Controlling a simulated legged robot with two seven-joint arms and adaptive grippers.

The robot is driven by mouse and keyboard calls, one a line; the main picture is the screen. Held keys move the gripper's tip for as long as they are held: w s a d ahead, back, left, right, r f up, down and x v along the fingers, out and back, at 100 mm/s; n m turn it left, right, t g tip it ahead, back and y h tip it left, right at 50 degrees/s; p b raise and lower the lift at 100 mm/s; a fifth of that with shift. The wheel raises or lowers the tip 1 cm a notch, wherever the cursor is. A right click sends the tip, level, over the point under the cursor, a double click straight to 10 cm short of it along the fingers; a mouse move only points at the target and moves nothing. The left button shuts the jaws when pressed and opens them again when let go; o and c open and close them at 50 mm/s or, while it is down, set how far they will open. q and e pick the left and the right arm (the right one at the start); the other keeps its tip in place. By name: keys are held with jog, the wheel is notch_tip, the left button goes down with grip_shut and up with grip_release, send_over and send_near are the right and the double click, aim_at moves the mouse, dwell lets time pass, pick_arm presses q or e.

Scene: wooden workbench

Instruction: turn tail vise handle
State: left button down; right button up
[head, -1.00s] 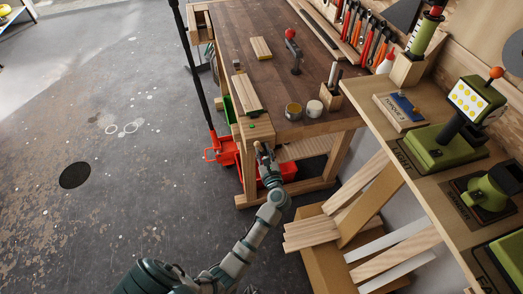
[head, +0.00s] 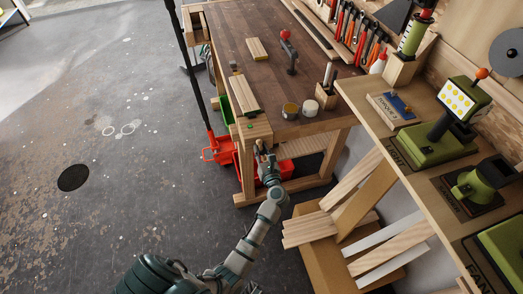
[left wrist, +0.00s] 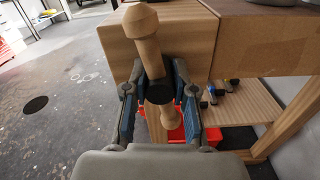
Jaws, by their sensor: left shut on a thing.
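The tail vise handle (left wrist: 151,60) is a pale wooden bar with a rounded knob at each end, running through a dark round hub (left wrist: 159,92). In the left wrist view it tilts slightly, its upper knob to the left and its lower knob to the right. My left gripper (head: 262,153) is at the near end of the workbench (head: 228,30). In the left wrist view the fingers of my left gripper (left wrist: 160,97) are shut on the handle near the hub, one on each side. The wooden vise block (left wrist: 185,40) is just behind it. My right gripper is not in view.
Loose boards (head: 310,230) lie to the lower right, beside a shelf with green machines (head: 430,148). The floor at left is mostly clear.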

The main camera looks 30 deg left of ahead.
pick_arm(q)
jog(key=c, duration=1.1)
grip_release()
jog(key=shift+w+r, duration=0.15)
jog(key=shift+r, duration=0.2)
jog(key=shift+o, duration=0.8)
jog(key=shift+f, duration=0.2)
jog(key=shift+s+d+f, duration=0.1)
jog(key=shift+s+d, duration=0.15)
jog(key=v, duration=1.1)
jog(key=shift+d, duration=0.2)
jog(key=shift+s, duration=0.1)
